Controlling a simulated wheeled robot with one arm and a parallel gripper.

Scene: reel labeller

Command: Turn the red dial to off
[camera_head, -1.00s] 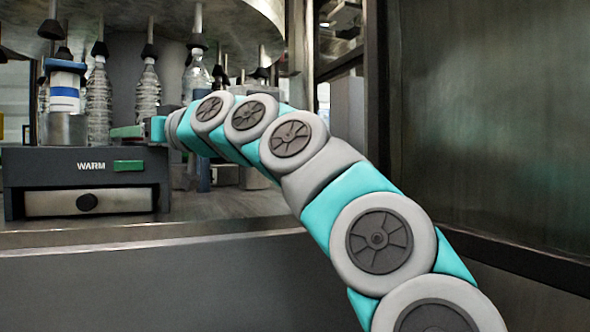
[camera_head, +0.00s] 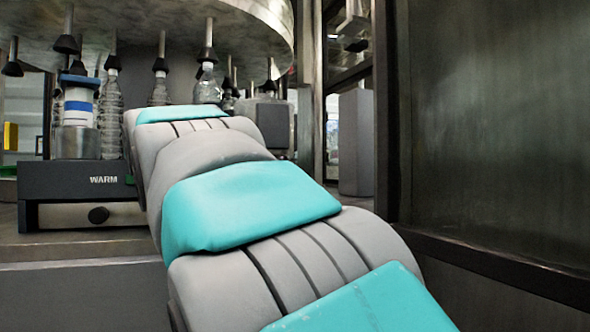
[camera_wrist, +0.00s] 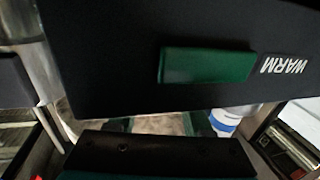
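No red dial shows in either view. A dark box marked WARM (camera_head: 75,181) stands on the counter at the left in the head view, partly hidden by my arm. It has a small round black knob (camera_head: 98,215) on its pale lower front. The box (camera_wrist: 120,60) fills the upper part of the wrist view, with a green bar (camera_wrist: 205,66) beside its lettering. My gripper (camera_wrist: 157,128) is at the bottom of the wrist view, close to the box.
A blue-and-white labelled cylinder (camera_head: 78,104) stands on the box. Clear bottles (camera_head: 111,118) hang under a round metal carousel (camera_head: 180,25) behind it. A dark panel (camera_head: 490,120) closes off the right side.

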